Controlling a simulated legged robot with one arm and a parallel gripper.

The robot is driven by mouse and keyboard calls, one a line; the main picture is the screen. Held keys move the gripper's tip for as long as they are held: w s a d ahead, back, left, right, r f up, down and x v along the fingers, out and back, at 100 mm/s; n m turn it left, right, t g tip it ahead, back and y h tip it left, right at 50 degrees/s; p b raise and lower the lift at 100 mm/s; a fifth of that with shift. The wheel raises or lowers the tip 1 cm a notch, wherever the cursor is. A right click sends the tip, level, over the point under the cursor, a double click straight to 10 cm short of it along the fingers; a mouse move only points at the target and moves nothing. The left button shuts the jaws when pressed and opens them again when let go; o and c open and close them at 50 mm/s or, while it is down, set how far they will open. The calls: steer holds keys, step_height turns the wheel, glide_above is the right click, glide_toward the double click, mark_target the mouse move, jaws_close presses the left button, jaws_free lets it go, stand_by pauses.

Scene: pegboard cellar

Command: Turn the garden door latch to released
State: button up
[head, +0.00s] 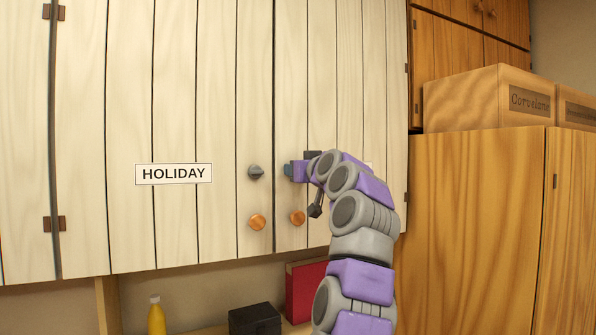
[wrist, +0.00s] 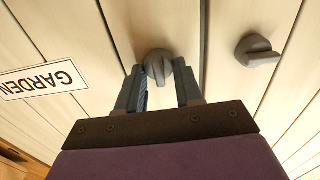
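The garden door latch is a grey turn knob (wrist: 158,66) on the pale plank door in the wrist view. The GARDEN label (wrist: 42,79) is on the same door, upside down in that view. My gripper (wrist: 160,80) is open, with one finger on each side of the knob and small gaps visible; contact is unclear. In the head view my gripper (head: 289,169) is at the right door, and my arm hides the garden latch and nearly all of its label. A similar grey latch (head: 256,172) sits on the left door beside the HOLIDAY label (head: 173,174); it also shows in the wrist view (wrist: 257,50).
Two round wooden knobs (head: 257,221) (head: 297,217) sit below the latches. Under the cabinet are a yellow bottle (head: 156,316), a black box (head: 254,319) and a red book or binder (head: 304,288). A wooden cabinet (head: 476,220) with crates (head: 487,97) stands at right.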

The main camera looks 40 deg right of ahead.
steer(key=o, duration=0.4)
steer(key=shift+w+d+f, duration=0.1)
steer(key=shift+d, duration=0.05)
steer(key=b+v, duration=0.3)
steer(key=v, duration=1.4)
steer(key=shift+s+b, duration=0.2)
steer(key=shift+b, duration=0.2)
steer(key=shift+d+f, duration=0.1)
steer(key=shift+d, duration=0.05)
